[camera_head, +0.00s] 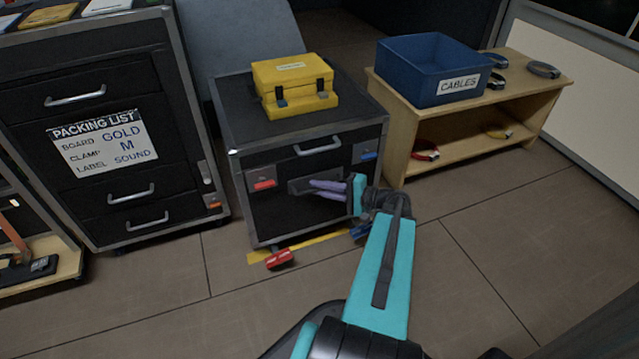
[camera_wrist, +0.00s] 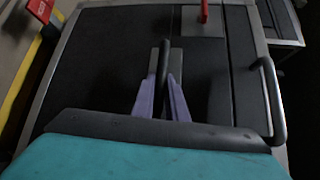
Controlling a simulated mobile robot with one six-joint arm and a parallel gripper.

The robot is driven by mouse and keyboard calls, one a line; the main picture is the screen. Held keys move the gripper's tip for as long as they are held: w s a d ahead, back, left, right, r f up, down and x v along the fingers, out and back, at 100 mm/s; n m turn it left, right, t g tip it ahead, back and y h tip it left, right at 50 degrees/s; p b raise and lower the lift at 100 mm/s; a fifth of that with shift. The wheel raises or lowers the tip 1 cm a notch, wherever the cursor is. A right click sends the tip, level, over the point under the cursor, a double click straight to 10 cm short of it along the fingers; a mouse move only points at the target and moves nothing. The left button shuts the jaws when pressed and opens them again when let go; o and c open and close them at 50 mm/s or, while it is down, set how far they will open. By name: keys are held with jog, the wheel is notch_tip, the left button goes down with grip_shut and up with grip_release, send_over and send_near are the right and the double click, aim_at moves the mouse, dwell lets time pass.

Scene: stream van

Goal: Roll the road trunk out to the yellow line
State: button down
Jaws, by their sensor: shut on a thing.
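The road trunk (camera_head: 330,222) is a black box with grey metal edges, standing upright between the tall drawer case and the wooden bench. Its front fills most of the wrist view (camera_wrist: 90,70). The yellow line (camera_head: 318,240) runs on the floor close along the trunk's front foot; it also shows at the left of the wrist view (camera_wrist: 12,100). My gripper (camera_head: 314,189) reaches the trunk's front from the right. In the wrist view its purple fingers (camera_wrist: 162,95) are closed around a dark upright bar on the front plate, the trunk's handle. The fingers partly hide the handle.
A yellow case (camera_head: 293,85) sits on the trunk. A red pedal (camera_head: 279,259) and a blue pedal (camera_head: 360,231) stick out at its foot. The drawer case (camera_head: 110,200) stands left; the bench (camera_head: 400,150) with a blue cables bin (camera_head: 420,70) stands right. Front floor is clear except my arm.

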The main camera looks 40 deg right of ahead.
jog(key=shift+s+a, duration=0.15)
jog(key=shift+s, duration=0.25)
jog(key=c, duration=2)
grip_release()
jog(key=shift+c, duration=0.2)
jog(key=p+v, duration=0.4)
jog(key=v, duration=0.9)
jog(key=shift+s, duration=0.35)
